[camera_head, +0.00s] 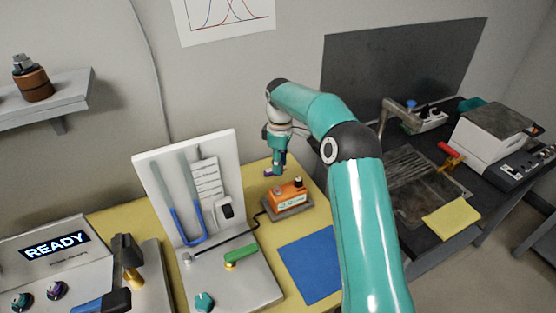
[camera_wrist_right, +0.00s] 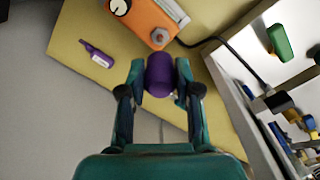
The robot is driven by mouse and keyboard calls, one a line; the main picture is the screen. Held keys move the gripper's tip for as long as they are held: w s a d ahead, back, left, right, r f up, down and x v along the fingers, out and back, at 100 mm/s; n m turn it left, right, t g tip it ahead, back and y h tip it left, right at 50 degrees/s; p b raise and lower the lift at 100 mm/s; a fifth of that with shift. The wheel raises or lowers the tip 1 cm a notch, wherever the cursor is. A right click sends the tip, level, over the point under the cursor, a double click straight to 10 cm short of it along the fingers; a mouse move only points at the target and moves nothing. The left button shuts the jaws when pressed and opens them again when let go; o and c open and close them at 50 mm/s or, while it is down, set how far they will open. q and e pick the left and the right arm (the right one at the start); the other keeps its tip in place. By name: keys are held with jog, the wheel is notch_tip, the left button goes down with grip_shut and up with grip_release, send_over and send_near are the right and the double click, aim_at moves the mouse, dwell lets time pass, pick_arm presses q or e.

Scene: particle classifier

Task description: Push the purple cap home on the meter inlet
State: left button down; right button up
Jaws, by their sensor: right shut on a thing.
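The purple cap (camera_wrist_right: 160,75) is held between the two fingers of my right gripper (camera_wrist_right: 160,82), seen close in the right wrist view. In the head view the right gripper (camera_head: 276,167) hangs above the yellow table, with a bit of purple at its tip. The orange meter (camera_head: 287,194) stands on a grey base below and slightly right of it. In the wrist view the meter (camera_wrist_right: 150,14) shows a round grey fitting (camera_wrist_right: 160,37) at its near end, perhaps the inlet. The cap is apart from that fitting. My left gripper is not in view.
A small purple bottle-like item (camera_wrist_right: 97,54) lies on the yellow table. A white panel (camera_head: 190,180) with blue-filled tubing and a green lever (camera_head: 240,253) stand left of the meter. A blue mat (camera_head: 311,265) lies in front. A dark cable runs from the meter.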

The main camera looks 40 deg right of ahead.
jog(key=shift+w+f+b, duration=0.1)
jog(key=shift+f+b, duration=1)
jog(key=shift+f, duration=1.15)
jog(key=shift+a+p, duration=0.1)
jog(key=shift+p, duration=0.45)
jog(key=shift+f+b, duration=0.95)
jog(key=shift+f, duration=0.75)
jog(key=o, duration=1.1)
jog(key=shift+o, duration=0.2)
jog(key=shift+r, duration=0.1)
notch_tip(320, 180, up, 12)
jog(key=shift+f, duration=0.1)
